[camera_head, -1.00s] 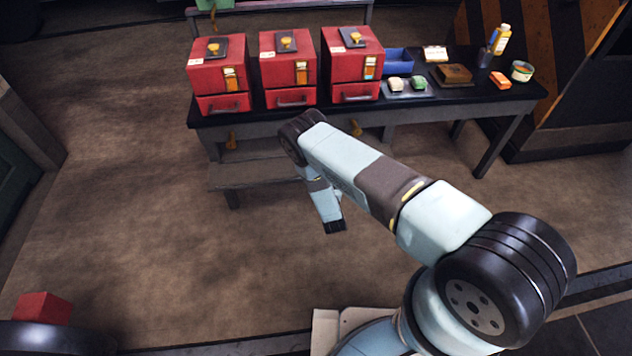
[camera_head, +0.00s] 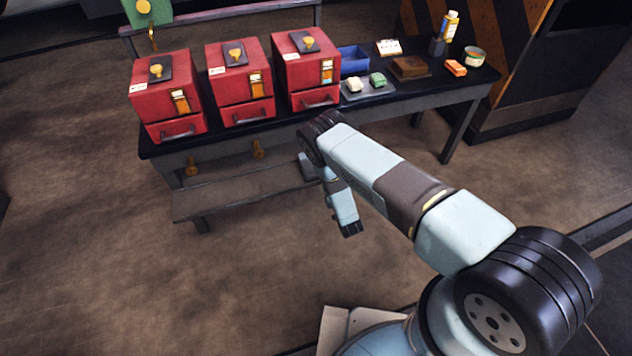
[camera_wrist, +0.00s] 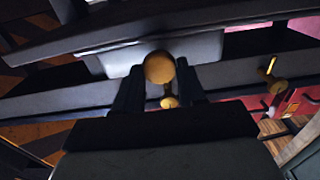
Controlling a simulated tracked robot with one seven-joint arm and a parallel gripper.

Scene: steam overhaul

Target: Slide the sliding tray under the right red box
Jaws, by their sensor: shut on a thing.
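The right red box (camera_head: 310,72) stands on the workbench, at the right end of a row of similar boxes. In the wrist view my gripper (camera_wrist: 160,82) has its two dark fingers on either side of a brass knob (camera_wrist: 159,67) and is shut on it. A pale grey block (camera_wrist: 205,47), likely the sliding tray, shows right behind the knob, under the bench edge. In the head view my arm hides the gripper and this knob. A small grey piece (camera_head: 308,167) shows left of my arm; I cannot tell whether it is tray or gripper.
The left box (camera_head: 165,102) and middle box (camera_head: 238,88) have brass knobs below, left (camera_head: 190,166) and middle (camera_head: 258,149). A blue bin (camera_head: 354,60) and small items stand right on the bench (camera_head: 425,92). A low shelf (camera_head: 235,192) runs beneath. The floor in front is open.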

